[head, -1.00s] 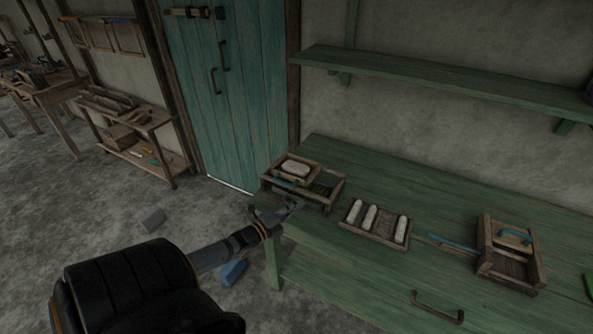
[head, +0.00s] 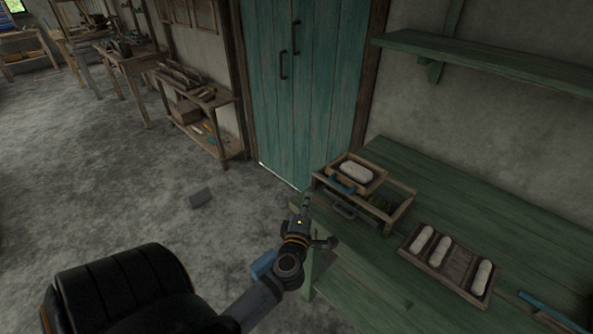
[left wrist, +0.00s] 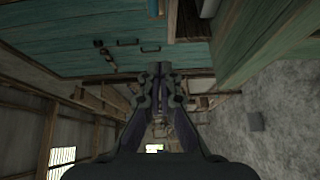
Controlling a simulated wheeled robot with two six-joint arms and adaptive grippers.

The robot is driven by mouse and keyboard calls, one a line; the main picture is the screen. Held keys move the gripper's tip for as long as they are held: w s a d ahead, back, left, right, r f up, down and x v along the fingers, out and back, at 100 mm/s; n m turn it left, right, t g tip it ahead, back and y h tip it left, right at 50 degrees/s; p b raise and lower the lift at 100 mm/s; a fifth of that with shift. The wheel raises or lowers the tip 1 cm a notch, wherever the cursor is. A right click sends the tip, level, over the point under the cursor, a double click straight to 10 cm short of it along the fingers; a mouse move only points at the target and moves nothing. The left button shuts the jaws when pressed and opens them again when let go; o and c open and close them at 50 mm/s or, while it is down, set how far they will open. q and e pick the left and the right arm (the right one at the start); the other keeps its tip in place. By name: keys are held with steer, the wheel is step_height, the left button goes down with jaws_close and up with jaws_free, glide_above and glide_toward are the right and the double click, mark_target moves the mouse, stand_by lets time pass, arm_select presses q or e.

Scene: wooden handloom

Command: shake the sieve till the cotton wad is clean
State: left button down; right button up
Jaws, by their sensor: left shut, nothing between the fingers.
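The cotton wad (head: 356,172) is a pale oblong pad lying in the sieve (head: 369,186), a small wooden frame with a blue handle (head: 340,184). The sieve rests on a larger open wooden frame (head: 396,214) at the left end of the green table. Any dirt on the wad is too small to tell. My left gripper (head: 305,203) is shut and empty, just left of that frame and apart from the sieve. Its closed fingers also show in the left wrist view (left wrist: 151,76). My right gripper is not in view.
A tray (head: 408,255) with several white rolls stands on the green table (head: 500,215), right of the frame. A blue-handled tool (head: 548,308) lies further right. A teal door (head: 300,90) is behind.

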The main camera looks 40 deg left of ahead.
arm_select(q)
steer(key=w+a, duration=0.1)
steer(key=w, duration=0.1)
steer(key=w+a+n, duration=0.1)
steer(key=w+a, duration=0.1)
steer(key=w, duration=0.1)
steer(key=w+a+n, duration=0.1)
steer(key=w+a, duration=0.1)
steer(key=shift+w+f+g, duration=0.2)
steer(key=shift+w+g, duration=0.1)
steer(key=d, duration=0.1)
steer(key=w+d, duration=0.1)
steer(key=d, duration=0.1)
steer(key=shift+r, duration=0.1)
steer(key=shift+w+d+r, duration=0.1)
steer(key=shift+d, duration=0.3)
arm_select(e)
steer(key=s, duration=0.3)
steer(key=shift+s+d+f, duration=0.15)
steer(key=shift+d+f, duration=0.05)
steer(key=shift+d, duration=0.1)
arm_select(q)
steer(key=shift+d, duration=0.1)
